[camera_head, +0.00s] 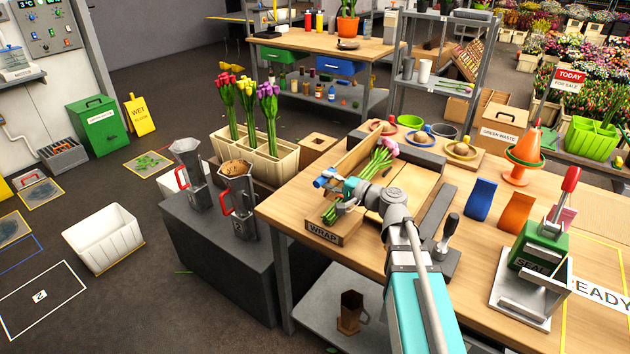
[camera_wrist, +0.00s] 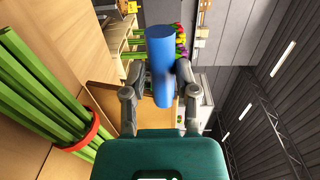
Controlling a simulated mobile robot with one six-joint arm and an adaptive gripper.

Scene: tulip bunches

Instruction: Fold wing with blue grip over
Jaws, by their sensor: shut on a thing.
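My gripper (camera_head: 338,190) is at the near left end of the wooden wrap station marked WRAP (camera_head: 323,232). It is shut on the blue grip (camera_head: 322,181), which stands between my fingers (camera_wrist: 160,92) as a blue cylinder (camera_wrist: 160,52) in the wrist view. A raised wooden wing (camera_head: 362,150) stands tilted along the station's far left side. The tulip bunch (camera_head: 378,160), with pink-lilac heads and green stems, lies in the station, partly hidden by my gripper. Its stems (camera_wrist: 35,85) and a red band (camera_wrist: 82,135) show at left in the wrist view.
A black-handled tool (camera_head: 445,238), blue and orange blocks (camera_head: 482,199) and a green sealing press (camera_head: 535,255) are to the right. Metal jugs (camera_head: 238,195) and a cream tulip crate (camera_head: 255,155) stand left of the table.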

